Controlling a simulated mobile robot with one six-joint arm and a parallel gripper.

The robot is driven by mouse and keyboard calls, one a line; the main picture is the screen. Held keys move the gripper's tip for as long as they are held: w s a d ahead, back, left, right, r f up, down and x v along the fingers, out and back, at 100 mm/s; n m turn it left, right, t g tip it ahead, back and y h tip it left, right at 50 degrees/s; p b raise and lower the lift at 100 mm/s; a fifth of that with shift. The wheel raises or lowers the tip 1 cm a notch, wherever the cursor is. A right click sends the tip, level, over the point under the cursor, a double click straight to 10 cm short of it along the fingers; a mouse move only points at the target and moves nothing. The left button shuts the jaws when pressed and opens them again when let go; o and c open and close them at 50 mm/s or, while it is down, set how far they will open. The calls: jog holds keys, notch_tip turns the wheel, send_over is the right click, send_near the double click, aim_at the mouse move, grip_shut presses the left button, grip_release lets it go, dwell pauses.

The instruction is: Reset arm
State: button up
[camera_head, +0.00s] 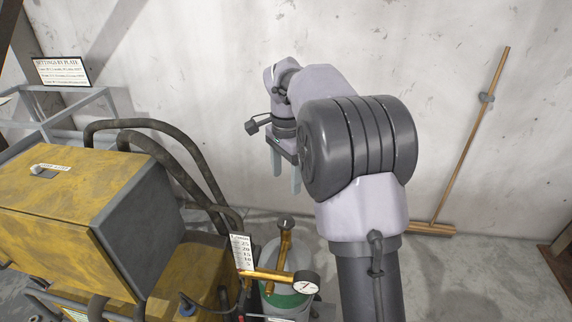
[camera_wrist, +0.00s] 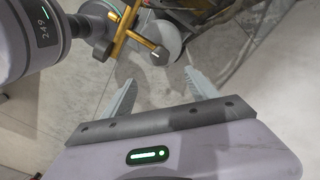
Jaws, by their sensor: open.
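My gripper (camera_head: 286,174) hangs from the end of my raised, folded arm, with its fingers pointing down. It is to the left of my arm's large dark joint and above the gas bottle, apart from it. In the wrist view my gripper (camera_wrist: 160,92) shows two pale fingers spread wide with nothing between them. My arm hides part of the wall and floor in the head view.
A yellow machine (camera_head: 70,205) with black hoses (camera_head: 170,150) fills the left. A gas bottle (camera_head: 272,262) with brass fittings and a round gauge (camera_head: 306,283) stands below my gripper. A broom (camera_head: 470,140) leans on the wall at right.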

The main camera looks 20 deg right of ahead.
notch_tip(320, 180, up, 2)
dwell(0.5)
jog(key=s+a+f+n+t+b, duration=0.3)
jog(key=s+a+n+b, duration=0.3)
jog(key=s+a+b, duration=0.45)
jog(key=s+a+f+n+t+y+b, duration=0.1)
jog(key=s+f+b, duration=0.3)
jog(key=s, duration=0.5)
jog(key=s+a+f+n+t+y+b, duration=0.1)
jog(key=s+a+f+n+b, duration=0.2)
jog(key=s+f, duration=0.5)
jog(key=shift+s+a+f+n+t+b, duration=0.2)
jog(key=shift+s+a+n+t+b, duration=0.2)
jog(key=shift+s+n, duration=0.4)
